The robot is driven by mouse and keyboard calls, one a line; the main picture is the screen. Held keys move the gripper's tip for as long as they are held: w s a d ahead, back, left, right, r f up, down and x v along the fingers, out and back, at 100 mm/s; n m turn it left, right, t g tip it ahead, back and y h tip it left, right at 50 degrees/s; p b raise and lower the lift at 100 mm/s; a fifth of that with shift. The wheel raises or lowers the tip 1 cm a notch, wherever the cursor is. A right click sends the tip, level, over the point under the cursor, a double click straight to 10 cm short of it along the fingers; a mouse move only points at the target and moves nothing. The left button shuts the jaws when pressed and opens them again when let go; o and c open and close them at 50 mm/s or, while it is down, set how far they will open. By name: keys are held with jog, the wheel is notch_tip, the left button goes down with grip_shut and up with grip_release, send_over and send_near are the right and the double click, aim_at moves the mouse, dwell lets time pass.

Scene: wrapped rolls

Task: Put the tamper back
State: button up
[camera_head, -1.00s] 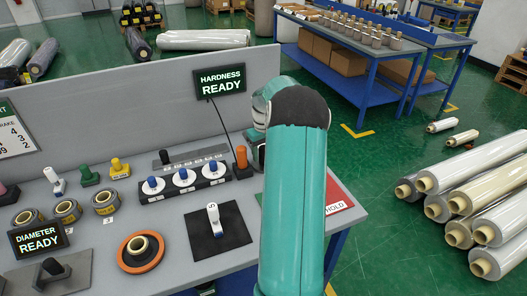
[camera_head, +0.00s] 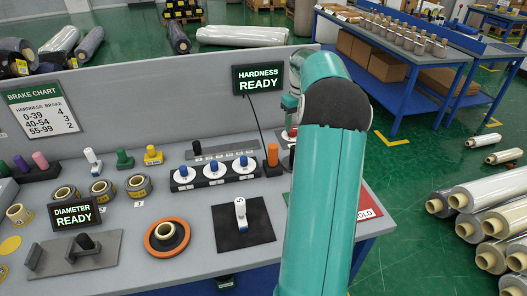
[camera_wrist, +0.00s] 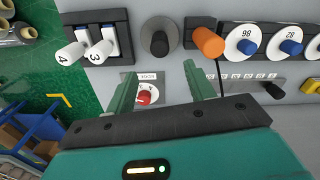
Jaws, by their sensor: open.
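I cannot tell for certain which object is the tamper. A black round knob on a grey disc (camera_wrist: 160,40) looks like one; it stands upright beyond my fingertips in the wrist view. My gripper (camera_wrist: 158,88) is open, its two teal fingers apart with nothing held. A red knob on a pale plate (camera_wrist: 146,97) shows between the fingers, below them; I cannot tell the gap. In the head view my gripper is mostly hidden behind my teal arm, above the bench's right part near the orange handle (camera_head: 272,154).
A black rack (camera_wrist: 95,25) holds white handles marked 4 and 3. Blue-knobbed dials (camera_head: 215,169) stand beside the orange handle. An upright panel (camera_head: 170,90) backs the bench. Wrapped rolls (camera_head: 490,220) lie at right.

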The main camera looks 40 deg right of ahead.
jog(key=a+r+n+t+h, duration=0.1)
jog(key=a+r, duration=0.3)
jog(key=a, duration=0.6)
jog(key=w+a+r, duration=0.1)
jog(key=a+r, duration=0.2)
jog(key=a, duration=0.6)
jog(key=a+r+n+t+h, duration=0.1)
jog(key=a+r, duration=0.3)
jog(key=a, duration=0.6)
jog(key=s+a+f+n+t+y, duration=0.1)
jog(key=s+a, duration=0.6)
jog(key=a, duration=0.3)
jog(key=s+a+f+t+y, duration=0.1)
jog(key=s+a+f+t, duration=0.1)
jog(key=s+a, duration=0.6)
jog(key=shift+a+f+n+t, duration=0.3)
jog(key=shift+a+n, duration=0.1)
jog(key=shift+a, duration=0.45)
